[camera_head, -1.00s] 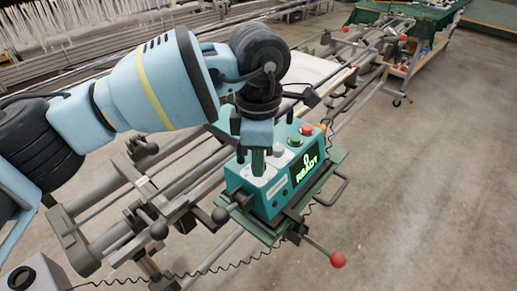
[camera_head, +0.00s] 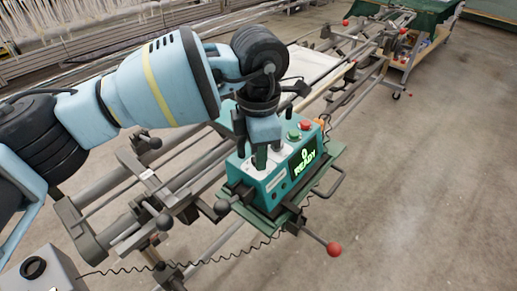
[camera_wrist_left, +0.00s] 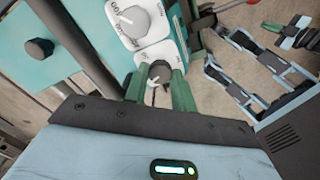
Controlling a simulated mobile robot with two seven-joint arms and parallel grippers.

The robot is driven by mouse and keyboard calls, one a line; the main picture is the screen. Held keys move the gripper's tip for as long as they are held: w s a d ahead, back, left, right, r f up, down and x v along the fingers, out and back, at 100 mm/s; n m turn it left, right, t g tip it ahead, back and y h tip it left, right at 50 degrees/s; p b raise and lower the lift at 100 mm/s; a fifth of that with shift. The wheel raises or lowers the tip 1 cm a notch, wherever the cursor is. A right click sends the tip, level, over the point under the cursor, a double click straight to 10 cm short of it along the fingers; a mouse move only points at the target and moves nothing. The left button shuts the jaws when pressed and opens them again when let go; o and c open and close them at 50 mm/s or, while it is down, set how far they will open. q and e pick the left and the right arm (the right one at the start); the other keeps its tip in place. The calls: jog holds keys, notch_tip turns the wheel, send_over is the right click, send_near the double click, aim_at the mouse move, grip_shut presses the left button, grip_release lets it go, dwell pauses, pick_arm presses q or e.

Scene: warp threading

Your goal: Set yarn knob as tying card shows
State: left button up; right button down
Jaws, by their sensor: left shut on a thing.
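The teal control box (camera_head: 262,184) stands on a green plate on the loom rail. My left gripper (camera_head: 261,158) points down onto the box's top, fingers beside each other. In the left wrist view, its green fingers (camera_wrist_left: 160,92) are shut around a grey knob (camera_wrist_left: 158,72) on a white dial plate. A second pale knob (camera_wrist_left: 133,20) with a white pointer sits on the neighbouring plate, apart from the fingers. The held dial's markings are mostly hidden. I cannot make out a tying card. My right gripper is not in view.
A green button (camera_head: 293,135) and a red button (camera_head: 305,125) are on the box top. A red-tipped lever (camera_head: 333,249) sticks out in front. A grey box with a black ring (camera_head: 33,268) stands lower left, with a coiled cable. Bare floor lies right.

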pick_arm(q)
jog(key=o, duration=1)
